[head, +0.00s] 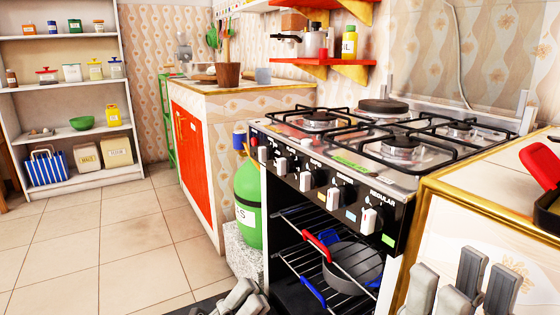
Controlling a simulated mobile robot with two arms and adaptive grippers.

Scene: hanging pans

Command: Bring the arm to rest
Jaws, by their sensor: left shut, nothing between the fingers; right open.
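My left gripper (243,294) shows at the bottom edge, left of centre. Its grey fingers are together with nothing visible between them. My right gripper (458,276) shows at the bottom right, in front of the counter side. Its grey fingers are apart and empty. A dark grey pan (354,268) rests on the wire rack inside the open compartment under the stove. A red handle (318,245) and blue handles stand out near it. Which pan each handle belongs to is hard to tell. Both arms are mostly below the picture.
The stove (330,195) stands in the centre with bare burners. A green gas bottle (248,205) stands left of it. A tiled counter (500,168) with a red and dark object is at the right edge. The tiled floor (110,240) at the left is clear.

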